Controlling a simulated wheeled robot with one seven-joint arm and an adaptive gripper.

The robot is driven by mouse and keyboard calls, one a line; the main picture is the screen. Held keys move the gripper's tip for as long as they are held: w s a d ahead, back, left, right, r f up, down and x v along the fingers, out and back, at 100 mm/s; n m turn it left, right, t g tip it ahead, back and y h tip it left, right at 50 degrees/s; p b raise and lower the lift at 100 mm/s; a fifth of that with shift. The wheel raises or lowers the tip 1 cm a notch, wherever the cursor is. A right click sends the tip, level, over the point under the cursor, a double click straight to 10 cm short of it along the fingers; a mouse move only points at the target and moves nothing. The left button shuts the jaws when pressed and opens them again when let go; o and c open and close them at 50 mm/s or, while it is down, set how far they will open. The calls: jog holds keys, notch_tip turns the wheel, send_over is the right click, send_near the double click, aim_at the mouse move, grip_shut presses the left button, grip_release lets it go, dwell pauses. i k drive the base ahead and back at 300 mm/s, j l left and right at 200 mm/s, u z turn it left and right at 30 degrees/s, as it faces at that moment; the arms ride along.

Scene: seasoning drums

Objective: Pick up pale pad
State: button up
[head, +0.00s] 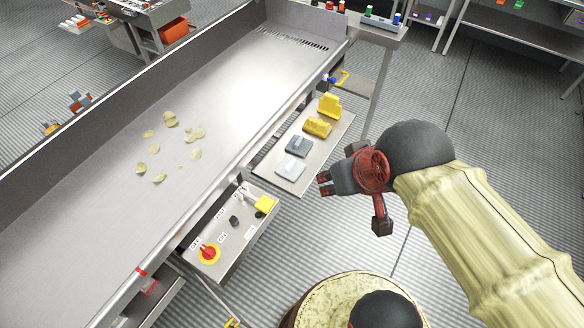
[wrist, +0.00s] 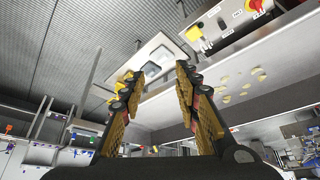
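The pale pad (head: 291,167) is a light grey-white block lying flat on a narrow metal side shelf (head: 265,165), at the end nearest the control box. A darker grey pad (head: 298,146) lies just beyond it. My gripper (head: 324,184) is in the air to the right of the shelf, apart from the pad. In the wrist view, my gripper (wrist: 158,74) has its two fingers spread with nothing between them. The pale pad (wrist: 161,53) shows small beyond the fingertips there, with the shelf around it.
Two yellow objects (head: 317,126) stand farther along the shelf. A control box (head: 230,235) with a red button sits at the near end. The conveyor trough (head: 230,90) with scattered chips runs along the left. Open floor lies right of the shelf.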

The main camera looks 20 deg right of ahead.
aim_at(290, 169)
jog(key=i+l+u, duration=0.15)
jog(key=i+l, duration=0.2)
jog(key=i+l+u, duration=0.1)
jog(key=i+l, duration=0.25)
jog(key=l, duration=0.3)
